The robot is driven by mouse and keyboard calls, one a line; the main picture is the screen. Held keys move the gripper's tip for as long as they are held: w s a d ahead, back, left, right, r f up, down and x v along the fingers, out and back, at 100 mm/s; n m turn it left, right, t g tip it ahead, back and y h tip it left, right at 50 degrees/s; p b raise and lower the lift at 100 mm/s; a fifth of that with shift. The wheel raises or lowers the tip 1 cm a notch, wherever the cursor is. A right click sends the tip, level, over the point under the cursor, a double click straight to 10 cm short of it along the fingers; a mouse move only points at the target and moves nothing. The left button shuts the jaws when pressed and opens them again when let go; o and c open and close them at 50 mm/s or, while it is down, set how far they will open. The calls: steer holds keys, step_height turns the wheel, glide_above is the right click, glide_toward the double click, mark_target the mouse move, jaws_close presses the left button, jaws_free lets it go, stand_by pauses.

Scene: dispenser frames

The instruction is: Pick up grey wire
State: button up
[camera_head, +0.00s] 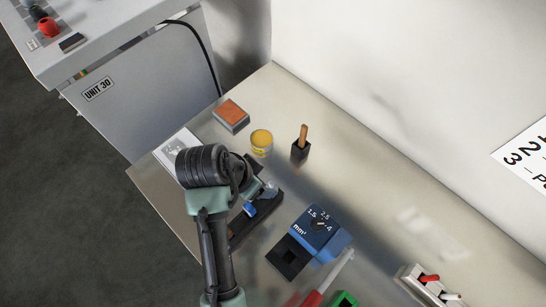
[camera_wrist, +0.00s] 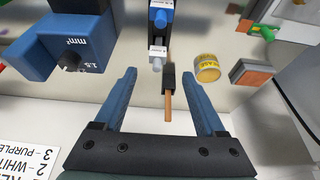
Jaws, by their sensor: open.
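My gripper (camera_wrist: 160,74) is open and empty, its two blue fingers spread apart in the wrist view. A small grey piece (camera_wrist: 157,54), which may be the grey wire, is beyond the fingertips near the top centre. It sits in line with a blue piece (camera_wrist: 161,16) on a dark holder. In the head view the dark holder (camera_head: 242,229) lies partly hidden under my arm, with the blue piece (camera_head: 250,210) and a light grey piece (camera_head: 270,188) on it. I cannot tell the wire's full shape.
A white rack (camera_head: 423,289) holds red and white pieces.

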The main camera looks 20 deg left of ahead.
mark_target(270, 186)
steer(key=p+x, duration=0.1)
steer(key=x, duration=0.8)
steer(key=shift+s+d+f+p, duration=0.1)
steer(key=shift+d+p, duration=0.1)
steer(key=shift+p, duration=0.15)
jaws_close()
